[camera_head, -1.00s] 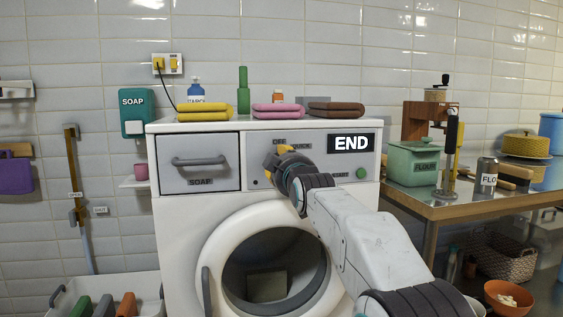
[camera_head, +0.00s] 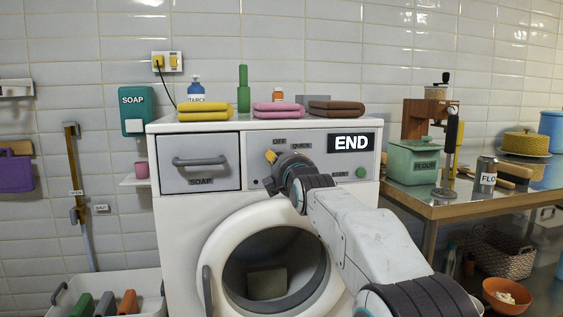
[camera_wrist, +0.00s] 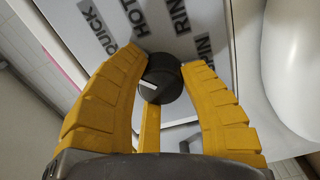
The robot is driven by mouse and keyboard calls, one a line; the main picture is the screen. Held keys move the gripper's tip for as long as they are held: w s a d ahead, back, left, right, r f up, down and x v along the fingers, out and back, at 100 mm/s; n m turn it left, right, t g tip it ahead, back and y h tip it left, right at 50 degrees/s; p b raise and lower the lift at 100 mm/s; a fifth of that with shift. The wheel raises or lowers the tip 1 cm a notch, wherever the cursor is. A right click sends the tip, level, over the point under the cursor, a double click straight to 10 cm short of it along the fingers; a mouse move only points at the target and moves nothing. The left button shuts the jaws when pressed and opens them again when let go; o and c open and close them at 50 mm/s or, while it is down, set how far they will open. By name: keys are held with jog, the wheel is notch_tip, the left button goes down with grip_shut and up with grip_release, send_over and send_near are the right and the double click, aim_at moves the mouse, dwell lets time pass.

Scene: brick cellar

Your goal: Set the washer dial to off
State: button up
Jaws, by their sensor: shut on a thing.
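The washer (camera_head: 175,235) stands in the middle of the camera_head view. Its panel has a display reading END (camera_head: 352,142) and printed labels OFF (camera_head: 279,142) and QUICK (camera_head: 301,146). The dark round dial (camera_wrist: 160,80) shows in the wrist view with a short white mark on its lower left side. QUICK, HOT and two partly covered labels surround it. My gripper (camera_head: 275,160) is at the panel below OFF and hides the dial in the camera_head view. In the wrist view its yellow fingers (camera_wrist: 165,68) are shut on the dial from both sides. I cannot tell which label the mark points to.
A soap drawer (camera_head: 200,162) is left of the dial, and a green START button (camera_head: 361,173) is to its right. Folded towels (camera_head: 275,110) and bottles stand on top. A metal table (camera_head: 450,209) with a flour tin (camera_head: 413,163) is at the right.

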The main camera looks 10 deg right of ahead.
jog(key=n, duration=0.5)
jog(key=shift+d+n, duration=0.1)
jog(key=shift+n, duration=0.2)
jog(key=shift+r+n+p, duration=0.15)
jog(key=shift+n+p, duration=0.2)
jog(key=shift+n, duration=1.85)
jog(key=shift+r, duration=0.1)
jog(key=o, duration=1.2)
jog(key=shift+w, duration=0.1)
jog(key=s, duration=1.2)
